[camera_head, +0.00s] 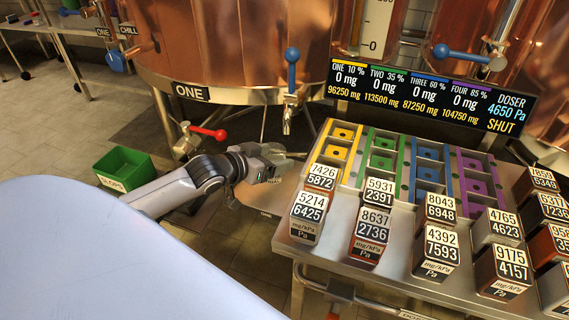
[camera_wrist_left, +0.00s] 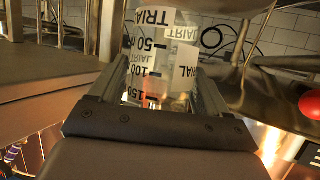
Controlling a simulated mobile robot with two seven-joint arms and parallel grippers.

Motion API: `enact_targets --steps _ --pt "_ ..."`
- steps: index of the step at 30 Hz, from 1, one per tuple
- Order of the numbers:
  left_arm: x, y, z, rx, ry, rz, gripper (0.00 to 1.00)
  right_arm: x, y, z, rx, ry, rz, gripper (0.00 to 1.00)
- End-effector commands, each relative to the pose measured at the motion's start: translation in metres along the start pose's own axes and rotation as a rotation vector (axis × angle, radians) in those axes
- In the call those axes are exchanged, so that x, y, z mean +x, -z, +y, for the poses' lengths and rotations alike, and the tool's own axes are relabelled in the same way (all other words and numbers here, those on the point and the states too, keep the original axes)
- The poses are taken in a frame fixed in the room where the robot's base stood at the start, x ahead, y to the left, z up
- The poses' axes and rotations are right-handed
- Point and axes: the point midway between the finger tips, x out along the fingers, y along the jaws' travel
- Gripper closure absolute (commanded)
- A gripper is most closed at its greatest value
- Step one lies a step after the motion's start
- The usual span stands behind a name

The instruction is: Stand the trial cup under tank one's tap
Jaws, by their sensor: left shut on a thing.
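The trial cup (camera_wrist_left: 160,62) is clear, with TRIAL labels and a printed scale, and shows between the fingers in the left wrist view. Its lettering appears upside down there. My left gripper (camera_head: 278,163) is shut on it. In the head view I cannot clearly make out the cup at the gripper. Tank one (camera_head: 235,45) is a large copper vessel with a ONE plate. Its tap (camera_head: 287,118) has a blue handle and a downward spout. In the head view the gripper is below the spout and slightly left of it. My right gripper is not in view.
A steel table (camera_head: 285,245) with labelled blocks and coloured slotted racks stands right of the gripper. A doser display (camera_head: 430,98) is behind it. A red-handled valve (camera_head: 208,132) is left of the gripper. A green slops bin (camera_head: 122,170) stands on the floor at left.

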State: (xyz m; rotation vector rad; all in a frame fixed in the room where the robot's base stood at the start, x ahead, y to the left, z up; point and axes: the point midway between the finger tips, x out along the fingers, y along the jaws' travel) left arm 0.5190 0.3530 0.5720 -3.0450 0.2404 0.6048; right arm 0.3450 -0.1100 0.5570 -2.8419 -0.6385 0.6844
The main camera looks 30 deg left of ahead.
Motion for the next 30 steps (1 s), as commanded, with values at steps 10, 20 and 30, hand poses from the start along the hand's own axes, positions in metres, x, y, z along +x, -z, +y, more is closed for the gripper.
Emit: enact_targets --steps 10,20,30 --pt "0.039 0.015 0.0 0.0 0.001 0.001 0.54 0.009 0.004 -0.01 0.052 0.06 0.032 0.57" --pt "0.052 -0.009 0.0 0.0 0.0 -0.002 0.54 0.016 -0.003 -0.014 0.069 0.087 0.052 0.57" --pt "0.054 -0.016 0.0 0.001 0.0 0.0 0.54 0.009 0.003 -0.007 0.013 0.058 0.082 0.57"
